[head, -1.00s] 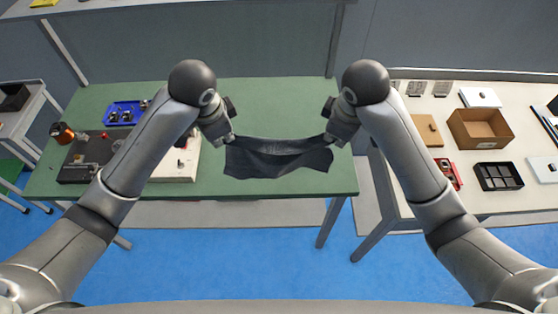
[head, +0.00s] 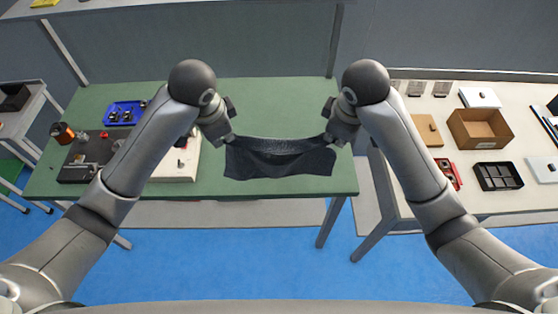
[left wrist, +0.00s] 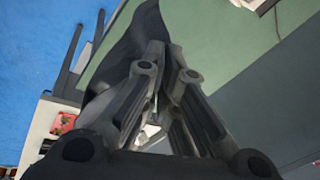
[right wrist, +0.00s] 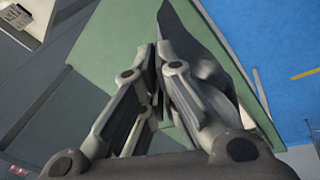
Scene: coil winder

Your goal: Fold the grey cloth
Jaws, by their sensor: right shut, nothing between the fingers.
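The dark grey cloth (head: 280,160) spans the gap between my two grippers over the green table, its upper edge sagging slightly and its lower part spread towards the front. My left gripper (head: 231,138) is shut on the cloth's upper left corner. In the left wrist view the cloth (left wrist: 130,45) runs past the closed fingertips (left wrist: 162,48). My right gripper (head: 328,138) is at the cloth's upper right corner with its fingers shut and nothing between them. In the right wrist view the cloth (right wrist: 205,65) lies right beside the fingertips (right wrist: 155,50). The exact contact there is hidden.
The green table (head: 260,100) is clear behind the cloth. On its left are a blue tray (head: 124,113), a dark machine base (head: 88,160) and a white board (head: 178,165). A white table (head: 440,95) on the right holds a cardboard box (head: 480,128) and a black compartment tray (head: 498,176).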

